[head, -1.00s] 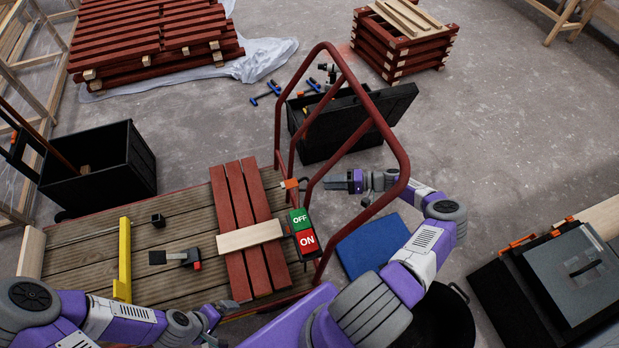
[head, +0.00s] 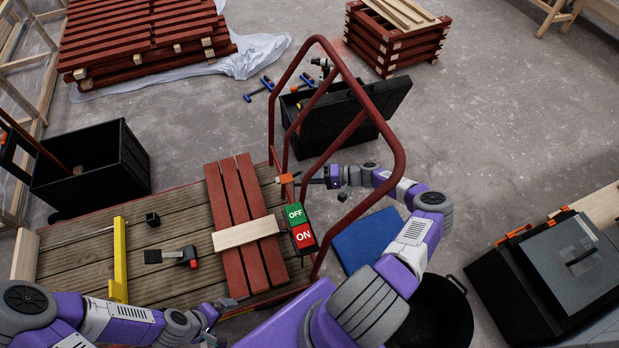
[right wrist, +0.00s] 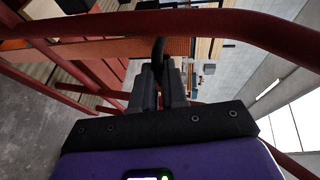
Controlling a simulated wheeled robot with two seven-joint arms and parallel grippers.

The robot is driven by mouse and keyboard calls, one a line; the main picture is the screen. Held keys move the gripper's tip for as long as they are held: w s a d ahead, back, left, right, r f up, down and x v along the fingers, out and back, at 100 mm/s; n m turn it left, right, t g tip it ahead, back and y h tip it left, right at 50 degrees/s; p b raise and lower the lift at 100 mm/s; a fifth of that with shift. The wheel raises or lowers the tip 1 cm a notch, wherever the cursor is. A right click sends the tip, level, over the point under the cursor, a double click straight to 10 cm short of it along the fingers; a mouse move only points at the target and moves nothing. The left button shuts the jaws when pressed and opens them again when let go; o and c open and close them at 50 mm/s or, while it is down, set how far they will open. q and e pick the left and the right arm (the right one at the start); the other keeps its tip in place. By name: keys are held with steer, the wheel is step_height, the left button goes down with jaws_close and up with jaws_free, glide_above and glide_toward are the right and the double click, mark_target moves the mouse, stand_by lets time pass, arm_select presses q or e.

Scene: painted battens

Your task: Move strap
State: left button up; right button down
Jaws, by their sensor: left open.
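In the right wrist view a narrow black band (right wrist: 159,50), possibly the strap, stands in line with the gap between the dark fingers of the gripper (right wrist: 161,78). I cannot tell whether they grip it. The wrist view is too dark to show its full shape. My left gripper (head: 229,304) is low in the head view, near the front ends of the red battens, open and empty.
A pale board (head: 246,233) lies across red battens (head: 228,200) on the slatted deck (head: 90,265). A green-and-red OFF/ON box (head: 300,228) hangs beside the frame. An open black case (head: 320,125) stands behind the frame.

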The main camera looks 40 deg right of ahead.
steer(key=shift+a, duration=0.1)
steer(key=a, duration=0.1)
steer(key=w+a+r+p, duration=0.1)
steer(key=a+p, duration=0.1)
steer(key=a, duration=0.1)
steer(key=shift+w+r, duration=0.2)
steer(key=c, duration=1.2)
jaws_free()
steer(key=shift+d, duration=0.1)
steer(key=shift+o, duration=0.2)
steer(key=p+v, duration=0.1)
steer(key=v, duration=0.6)
steer(key=shift+s+d+p, duration=0.2)
steer(key=shift+s+p, duration=0.1)
